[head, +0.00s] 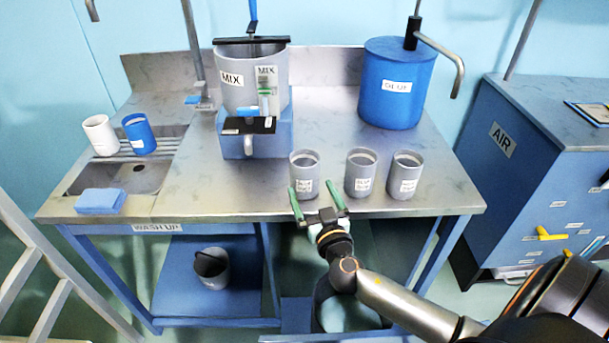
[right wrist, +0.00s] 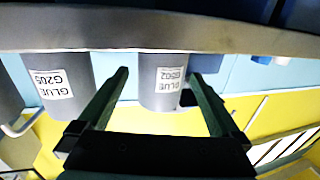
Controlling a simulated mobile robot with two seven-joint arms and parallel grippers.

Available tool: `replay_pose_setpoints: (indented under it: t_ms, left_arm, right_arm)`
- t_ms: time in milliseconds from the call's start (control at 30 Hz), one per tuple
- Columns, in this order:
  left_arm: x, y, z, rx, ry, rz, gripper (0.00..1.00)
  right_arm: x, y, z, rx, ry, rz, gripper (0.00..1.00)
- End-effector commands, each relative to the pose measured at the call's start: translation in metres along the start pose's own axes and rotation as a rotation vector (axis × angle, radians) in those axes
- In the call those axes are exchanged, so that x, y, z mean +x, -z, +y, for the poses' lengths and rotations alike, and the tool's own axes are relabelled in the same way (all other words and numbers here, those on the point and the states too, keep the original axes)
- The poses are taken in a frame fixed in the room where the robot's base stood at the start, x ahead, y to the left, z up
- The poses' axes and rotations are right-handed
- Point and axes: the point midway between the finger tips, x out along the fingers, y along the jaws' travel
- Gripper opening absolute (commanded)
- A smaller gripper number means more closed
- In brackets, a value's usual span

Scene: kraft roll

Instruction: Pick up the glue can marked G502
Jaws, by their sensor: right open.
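The grey glue can marked G502 shows in the right wrist view (right wrist: 160,82), its label upside down, between my two fingers. It matches the leftmost of three grey cans in the head view (head: 304,163), standing upright near the bench's front edge; its label is too small to read there. My right gripper (head: 314,190) is open, with one green finger by the can's lower left and the other to its right. I cannot tell how deep the can sits between them. The fingers also show in the right wrist view (right wrist: 158,76). My left gripper is not in view.
The can marked G205 (right wrist: 60,80) is the middle one in the head view (head: 360,167), close right of the fingers; a third can (head: 404,172) stands beyond it. Behind are the grey MIX pot (head: 236,97) and blue drum (head: 394,100). Bare bench top (head: 440,180) lies at right.

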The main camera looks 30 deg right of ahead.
Motion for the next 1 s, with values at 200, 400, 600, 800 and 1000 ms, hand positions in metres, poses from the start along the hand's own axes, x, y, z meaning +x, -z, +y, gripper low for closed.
replay_pose_setpoints:
  t_ms: [200,400,600,800,1000]
  left_arm:
    - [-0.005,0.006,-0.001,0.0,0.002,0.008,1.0]
    - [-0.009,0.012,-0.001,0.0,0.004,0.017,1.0]
    - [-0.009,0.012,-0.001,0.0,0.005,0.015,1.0]
    - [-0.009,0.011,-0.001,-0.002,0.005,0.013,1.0]
    - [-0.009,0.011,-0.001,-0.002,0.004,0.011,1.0]
  right_arm:
    - [0.018,0.002,-0.001,-0.003,0.0,0.002,1.0]
    - [0.043,0.0,-0.003,-0.001,0.001,0.001,1.0]
    - [0.054,-0.002,-0.004,0.0,0.001,0.0,1.0]
    - [0.054,-0.002,-0.004,0.0,0.001,0.0,0.99]
    - [0.053,-0.002,-0.003,0.0,0.001,0.0,0.76]
